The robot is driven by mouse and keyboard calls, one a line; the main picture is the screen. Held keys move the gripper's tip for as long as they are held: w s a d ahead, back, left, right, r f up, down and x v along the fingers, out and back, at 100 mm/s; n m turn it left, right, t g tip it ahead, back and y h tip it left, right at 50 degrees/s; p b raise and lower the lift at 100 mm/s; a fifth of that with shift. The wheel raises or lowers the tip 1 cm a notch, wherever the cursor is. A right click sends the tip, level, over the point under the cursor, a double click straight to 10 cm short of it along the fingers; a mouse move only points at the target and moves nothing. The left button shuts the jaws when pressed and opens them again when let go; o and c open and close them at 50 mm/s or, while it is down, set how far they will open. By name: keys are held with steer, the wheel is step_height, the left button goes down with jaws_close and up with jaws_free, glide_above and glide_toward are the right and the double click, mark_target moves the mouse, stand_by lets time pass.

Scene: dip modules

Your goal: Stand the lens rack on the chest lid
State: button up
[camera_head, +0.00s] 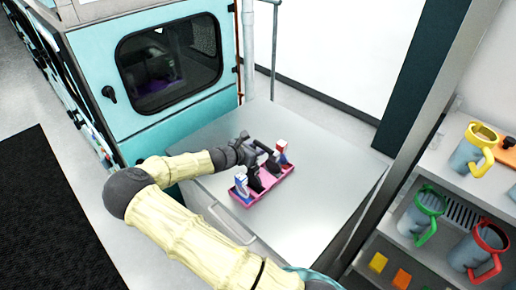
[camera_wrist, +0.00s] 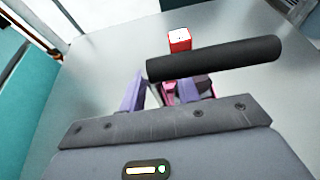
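The lens rack, a pink tray (camera_head: 262,187) with upright red, white and blue pieces at its ends, sits on or just above the grey chest lid (camera_head: 315,205), near the lid's middle. Any gap beneath it cannot be made out. My gripper (camera_head: 262,168) reaches over the rack from the left, with dark parts down among its contents. In the wrist view, a dark round bar (camera_wrist: 215,60) crosses in front of me, with pink rack parts (camera_wrist: 197,90) below and a red-and-white block (camera_wrist: 179,40) beyond. The fingertips are mostly hidden, so their grip is unclear.
A teal cabinet (camera_head: 130,75) with a dark window stands behind left. At right, shelves (camera_head: 440,190) hold mugs with yellow (camera_head: 474,150), green (camera_head: 421,215) and red (camera_head: 480,250) handles. A dark post (camera_head: 420,75) rises beside the lid. The lid's right part is bare.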

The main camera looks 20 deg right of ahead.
steer(key=b+v, duration=0.4)
steer(key=v, duration=0.8)
steer(key=shift+f, duration=0.15)
stand_by(0.4)
